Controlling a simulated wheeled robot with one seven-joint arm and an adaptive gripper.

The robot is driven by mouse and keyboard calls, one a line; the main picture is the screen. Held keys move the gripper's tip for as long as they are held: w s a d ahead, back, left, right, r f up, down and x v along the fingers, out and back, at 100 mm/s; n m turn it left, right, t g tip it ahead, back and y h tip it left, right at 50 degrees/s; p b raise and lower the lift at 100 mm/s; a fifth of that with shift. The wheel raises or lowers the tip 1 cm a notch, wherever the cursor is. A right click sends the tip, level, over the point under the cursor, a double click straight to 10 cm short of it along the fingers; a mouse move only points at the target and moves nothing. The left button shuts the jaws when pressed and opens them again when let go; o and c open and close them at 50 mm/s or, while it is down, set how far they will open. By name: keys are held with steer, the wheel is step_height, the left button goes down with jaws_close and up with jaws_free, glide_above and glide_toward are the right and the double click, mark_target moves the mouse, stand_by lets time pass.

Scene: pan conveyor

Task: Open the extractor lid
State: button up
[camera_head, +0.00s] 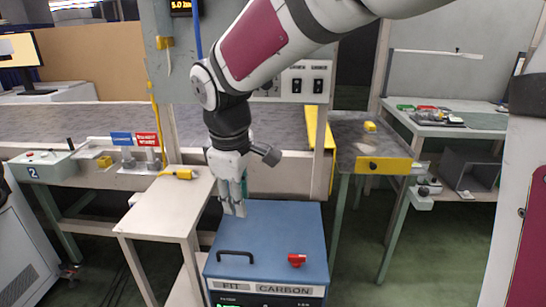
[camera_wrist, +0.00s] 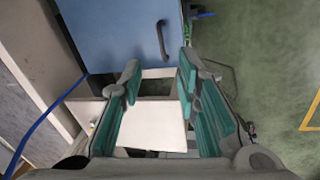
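The extractor is a box with a flat blue lid (camera_head: 270,235), labelled "FIT CARBON" on its front, at the bottom middle of the head view. The lid looks shut. A black handle (camera_head: 234,255) lies at its front left and a red part (camera_head: 297,260) at its front right. My gripper (camera_head: 236,208) points down over the lid's back left corner, behind the handle. In the wrist view, the two teal-padded fingers of my gripper (camera_wrist: 158,64) are apart with nothing between them. The lid (camera_wrist: 120,35) and handle (camera_wrist: 162,38) lie beyond the fingertips.
A pale side table (camera_head: 165,205) with a yellow object (camera_head: 178,174) stands left of the extractor. A grey conveyor (camera_head: 70,125) runs behind. A metal table with a yellow-fronted edge (camera_head: 382,165) is at the right. Green floor is free right of the extractor.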

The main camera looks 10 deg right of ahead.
steer(key=s+d+r+m+p, duration=0.4)
steer(key=s+d+r, duration=0.3)
steer(key=s+r, duration=0.2)
steer(key=shift+r+t+p, duration=0.3)
steer(key=shift+r+p, duration=0.2)
steer(key=shift+p, duration=0.35)
steer(key=shift+s, duration=0.1)
